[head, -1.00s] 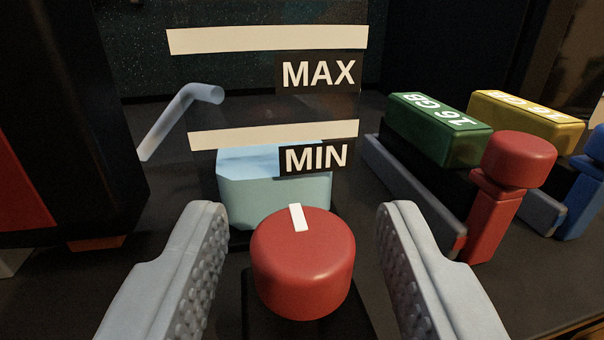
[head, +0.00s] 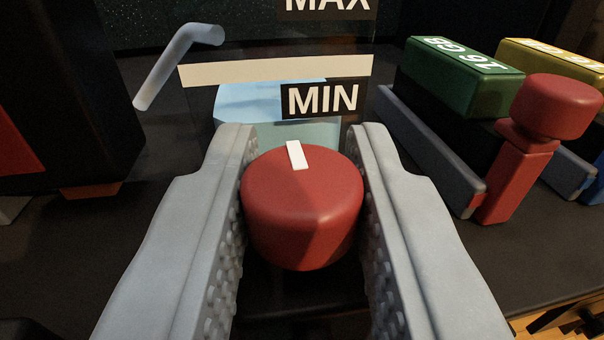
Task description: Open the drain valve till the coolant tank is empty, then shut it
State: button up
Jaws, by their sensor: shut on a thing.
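The drain valve is a round red knob (head: 302,215) with a white pointer mark that points away from me, tilted very slightly left. My gripper (head: 300,150) is shut on the knob, one grey studded finger on each side. Behind it stands the clear coolant tank (head: 275,73) with white bands labelled MAX and MIN. Light blue coolant (head: 262,104) shows in it, its top surface just below the MIN band. The lower part of the tank is hidden behind the knob and fingers.
A bent grey-blue tube (head: 178,65) stands left of the tank. At right are a green 16 GB block (head: 465,78) in a slot with a red-knobbed lever (head: 540,125), and a yellow block (head: 555,65). A dark housing (head: 70,90) stands at left.

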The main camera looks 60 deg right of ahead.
jog(key=shift+n+t+y, duration=2.8)
jog(key=shift+t+y, duration=0.1)
jog(key=shift+t, duration=0.2)
jog(key=shift+d+n+t+y, duration=0.1)
jog(key=shift+n+t+y, duration=0.55)
jog(key=shift+y, duration=0.45)
jog(key=shift+n+t+y, duration=0.75)
jog(key=shift+n+y, duration=1)
jog(key=shift+y, duration=0.75)
jog(key=o, duration=1)
jog(key=shift+c, duration=0.2)
jog(key=shift+s, duration=0.1)
jog(key=s+a, duration=0.3)
jog(key=s, duration=1.4)
